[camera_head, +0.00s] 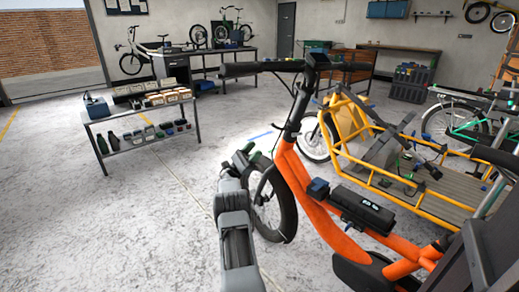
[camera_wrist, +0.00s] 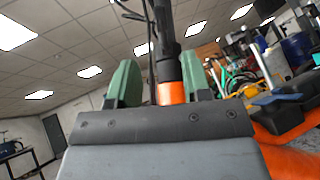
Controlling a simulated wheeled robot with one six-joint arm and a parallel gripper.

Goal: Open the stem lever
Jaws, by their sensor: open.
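The orange bike (camera_head: 312,200) stands right of my arm, its black stem (camera_head: 295,112) rising to a dark handlebar (camera_head: 262,67). I cannot clearly make out the stem lever in either view. My gripper (camera_head: 250,157) is left of the stem, beside the front wheel. In the wrist view, the green fingers of my gripper (camera_wrist: 160,80) are apart, with nothing visibly held. The black stem (camera_wrist: 166,45) and an orange tube (camera_wrist: 172,93) appear between them, beyond the gripper body. I cannot tell whether they touch the fingers.
A black battery box (camera_head: 362,208) sits on the orange frame. A yellow cargo bike (camera_head: 385,178) stands close behind at right. A low bench (camera_head: 140,112) with boxes and bottles is at left. The grey floor between bench and bike is clear.

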